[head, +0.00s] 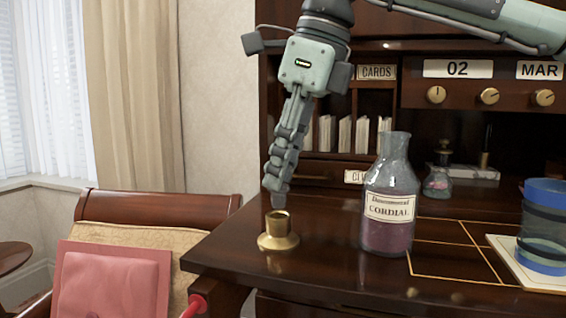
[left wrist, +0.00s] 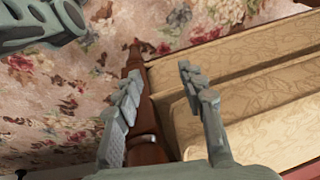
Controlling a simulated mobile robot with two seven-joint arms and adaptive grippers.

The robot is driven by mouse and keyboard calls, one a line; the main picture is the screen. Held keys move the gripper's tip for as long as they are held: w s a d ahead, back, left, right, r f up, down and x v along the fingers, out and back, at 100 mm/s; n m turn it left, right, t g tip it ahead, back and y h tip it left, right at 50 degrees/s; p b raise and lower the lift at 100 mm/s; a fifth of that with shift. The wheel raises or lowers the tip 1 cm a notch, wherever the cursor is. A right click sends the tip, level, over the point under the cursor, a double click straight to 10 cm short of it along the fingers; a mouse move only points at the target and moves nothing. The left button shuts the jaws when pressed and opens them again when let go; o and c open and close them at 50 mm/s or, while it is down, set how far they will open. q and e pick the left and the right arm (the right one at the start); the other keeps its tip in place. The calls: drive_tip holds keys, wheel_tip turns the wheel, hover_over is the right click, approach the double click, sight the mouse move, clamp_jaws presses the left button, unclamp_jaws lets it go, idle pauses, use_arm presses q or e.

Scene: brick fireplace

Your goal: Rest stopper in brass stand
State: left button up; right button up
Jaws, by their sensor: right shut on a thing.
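The brass stand (head: 278,241), a small cup on a wide round foot, sits upright near the left front corner of the dark wooden desk. My right gripper (head: 276,190) points down just above it, its fingers shut on the stopper. The fingers hide most of the stopper; only a small greyish end shows below them, at the stand's mouth. I cannot tell whether it touches the stand. A glass cordial bottle (head: 388,205) with purple liquid stands open to the right. My left gripper (left wrist: 160,72) is open and empty in the left wrist view, away from the desk.
A blue-banded glass (head: 543,230) stands on a pale tile at the right. A small glass jar (head: 437,184) stands behind the bottle. The desk (head: 330,268) has pigeonholes at the back. A chair with a pink cushion (head: 112,282) is at the left.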

sight(285, 180)
drive_tip(key=shift+f+b, duration=1.05)
drive_tip(key=shift+f, duration=0.55)
drive_tip(key=o, duration=1)
drive_tip(key=shift+o, duration=0.2)
drive_tip(key=v, duration=1.2)
